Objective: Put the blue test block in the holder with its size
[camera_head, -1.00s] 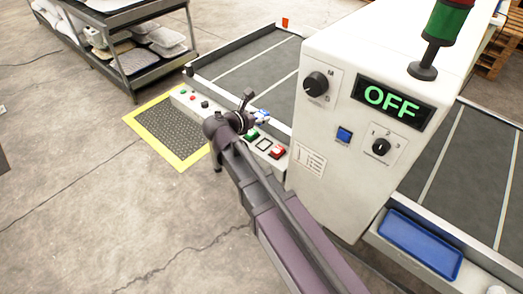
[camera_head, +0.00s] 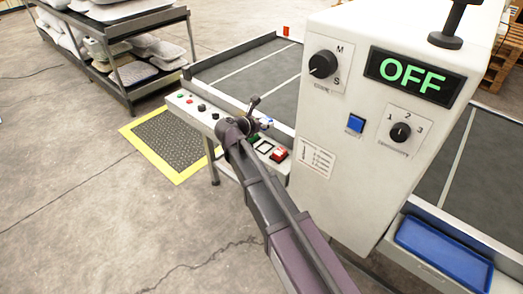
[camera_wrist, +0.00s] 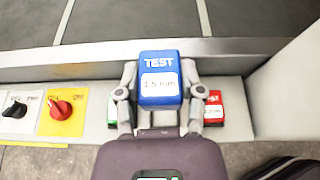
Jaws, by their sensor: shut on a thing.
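The blue test block (camera_wrist: 159,62) is held upright between the two fingers of my gripper (camera_wrist: 161,95) in the wrist view; its label reads "TEST" and 1.5 mm. My gripper is shut on it. A little of its blue also shows in the head view (camera_head: 266,122), mostly behind my wrist. In the wrist view the green piece (camera_wrist: 112,110) and red block (camera_wrist: 213,108) flank my fingers.
The white machine cabinet (camera_head: 340,140) with an "OFF" display (camera_head: 415,76) stands close right of my arm. A conveyor (camera_head: 250,75) lies behind the ledge. A blue tray (camera_head: 444,248) is at lower right, a yellow-edged mat (camera_head: 175,145) on the floor at left.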

